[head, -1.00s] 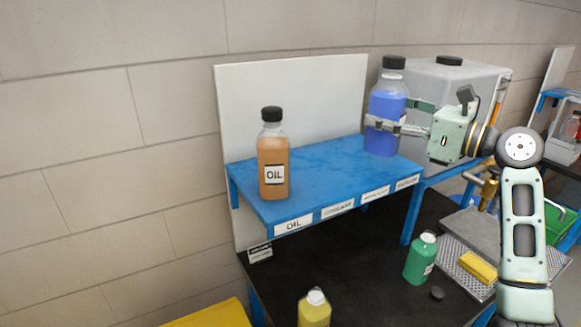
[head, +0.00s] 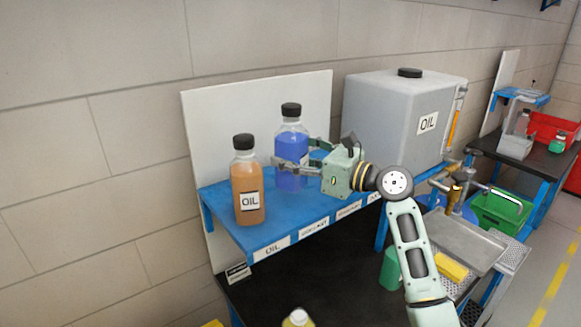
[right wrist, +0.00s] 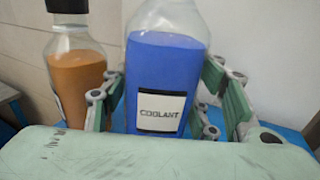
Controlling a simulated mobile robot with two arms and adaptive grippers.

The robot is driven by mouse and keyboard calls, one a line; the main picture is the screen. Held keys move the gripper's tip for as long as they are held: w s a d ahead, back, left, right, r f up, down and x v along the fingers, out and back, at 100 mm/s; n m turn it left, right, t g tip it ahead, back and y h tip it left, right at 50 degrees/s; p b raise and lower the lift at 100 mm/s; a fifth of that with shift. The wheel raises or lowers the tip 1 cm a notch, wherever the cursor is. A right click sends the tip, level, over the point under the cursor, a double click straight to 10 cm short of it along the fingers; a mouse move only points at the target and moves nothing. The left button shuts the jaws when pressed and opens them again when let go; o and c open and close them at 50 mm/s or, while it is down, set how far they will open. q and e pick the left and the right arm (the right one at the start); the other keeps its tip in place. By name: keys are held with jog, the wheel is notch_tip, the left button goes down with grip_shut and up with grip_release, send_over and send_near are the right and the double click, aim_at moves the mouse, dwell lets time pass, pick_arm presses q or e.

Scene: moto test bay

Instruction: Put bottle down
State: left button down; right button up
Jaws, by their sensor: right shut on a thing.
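The blue coolant bottle (head: 291,143) has a black cap and stands upright at the blue shelf, just right of the orange oil bottle. My right gripper (head: 292,168) is shut around its lower body. The right wrist view shows the bottle (right wrist: 165,70) between the fingers, with its COOLANT label facing the camera. The bottle's base is partly hidden by the gripper, so I cannot tell for sure whether it touches the shelf. The blue shelf (head: 235,228) has several labels along its front edge. My left gripper is not in view.
The orange oil bottle (head: 247,180) stands close on the left. A white back panel (head: 225,115) rises behind the shelf. A large grey oil tank (head: 385,110) stands to the right. Below are a green bottle (head: 390,268) and a yellow one (head: 297,318).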

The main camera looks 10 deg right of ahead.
aim_at(291, 173)
jog(key=shift+a, duration=0.1)
notch_tip(291, 173, down, 3)
jog(key=shift+f+p, duration=0.1)
jog(key=shift+p, duration=0.5)
jog(key=shift+f, duration=0.35)
jog(key=shift+f, duration=0.1)
jog(key=o, duration=1.4)
jog(key=shift+f, duration=0.1)
jog(key=o, duration=0.3)
jog(key=shift+o, duration=0.2)
